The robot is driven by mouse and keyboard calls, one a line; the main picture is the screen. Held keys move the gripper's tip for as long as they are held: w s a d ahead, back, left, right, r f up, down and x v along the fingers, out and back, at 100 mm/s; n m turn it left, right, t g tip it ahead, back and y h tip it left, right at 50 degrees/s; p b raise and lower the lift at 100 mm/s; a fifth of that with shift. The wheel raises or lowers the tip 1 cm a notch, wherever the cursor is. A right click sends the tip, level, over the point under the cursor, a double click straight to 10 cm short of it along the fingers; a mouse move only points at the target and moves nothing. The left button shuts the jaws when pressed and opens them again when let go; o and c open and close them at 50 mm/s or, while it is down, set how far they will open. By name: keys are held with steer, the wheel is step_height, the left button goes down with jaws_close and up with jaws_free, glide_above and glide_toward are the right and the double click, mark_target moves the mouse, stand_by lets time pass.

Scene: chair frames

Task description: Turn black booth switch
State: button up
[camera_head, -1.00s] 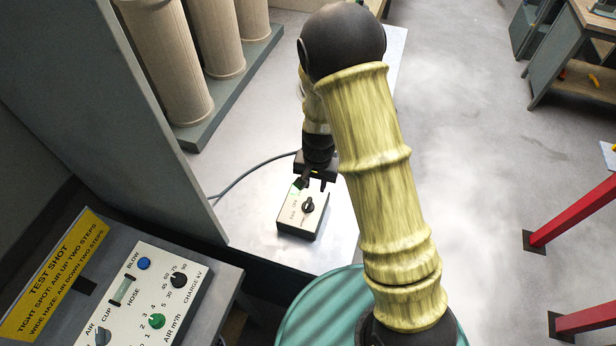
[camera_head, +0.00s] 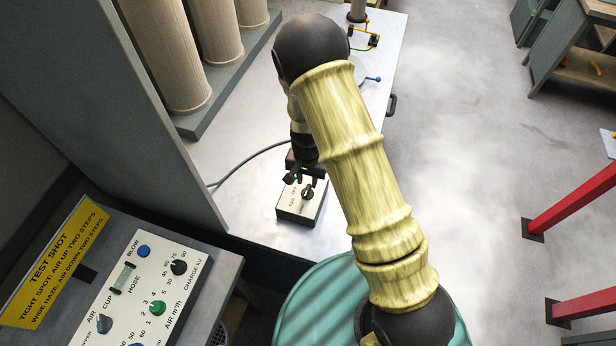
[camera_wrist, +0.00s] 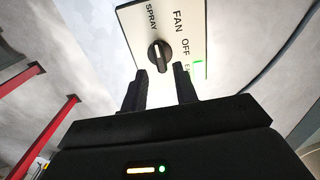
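The black booth switch (camera_head: 308,193) is a round knob with a raised grip on a small pale control box (camera_head: 291,208). In the wrist view the black switch (camera_wrist: 159,54) sits beside the labels SPRAY, FAN and OFF. A green lit patch shows near OFF. I cannot tell for sure which label the knob points to. My gripper (camera_head: 304,178) is over the back part of the box. In the wrist view my gripper (camera_wrist: 160,70) is open, its two fingers apart, with the tips just short of the knob in the picture. Nothing is between the fingers.
The box stands on a light metal table (camera_head: 240,160) with a grey cable (camera_head: 245,160) behind. A grey partition (camera_head: 120,110) is at left. A sloped panel (camera_head: 130,290) with several knobs is at lower left. Beige cylinders (camera_head: 180,60) stand behind. Red bars (camera_head: 575,195) are at right.

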mark_target(307, 189)
step_height(307, 189, down, 5)
steer(key=b, duration=0.3)
steer(key=shift+f, duration=0.1)
steer(key=c, duration=0.6)
steer(key=m, duration=0.9)
steer(key=shift+m, duration=0.3)
steer(key=m, duration=0.7)
steer(key=o, duration=0.3)
steer(key=shift+m, duration=0.6)
steer(key=o, duration=0.5)
steer(key=shift+o, duration=0.2)
